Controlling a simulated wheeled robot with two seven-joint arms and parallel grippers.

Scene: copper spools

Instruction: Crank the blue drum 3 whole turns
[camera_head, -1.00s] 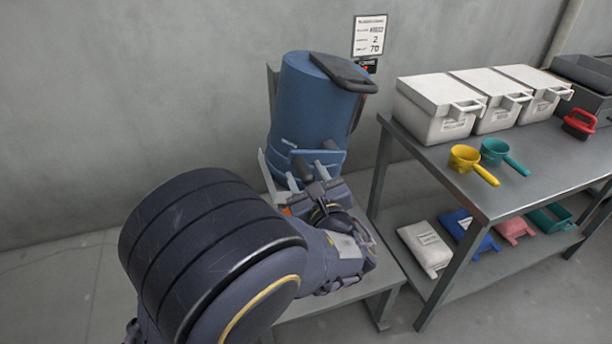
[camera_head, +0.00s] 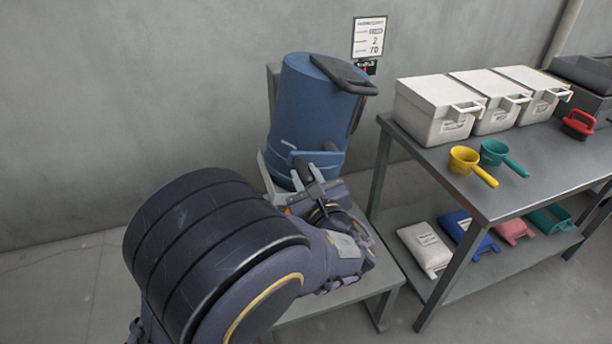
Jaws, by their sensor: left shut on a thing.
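The blue drum (camera_head: 308,112) stands tilted in a grey frame on a low grey stand (camera_head: 335,296), against the wall. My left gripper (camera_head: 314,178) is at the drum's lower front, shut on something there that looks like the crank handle. The gripper and arm hide most of the crank, so its angle is hard to tell. My right gripper is not in view.
A metal table (camera_head: 550,160) to the right holds white boxes (camera_head: 437,108), a yellow scoop (camera_head: 465,160), a teal scoop (camera_head: 496,152) and a red-handled item (camera_head: 578,124). Bags lie on its lower shelf. A sign (camera_head: 369,38) hangs on the wall.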

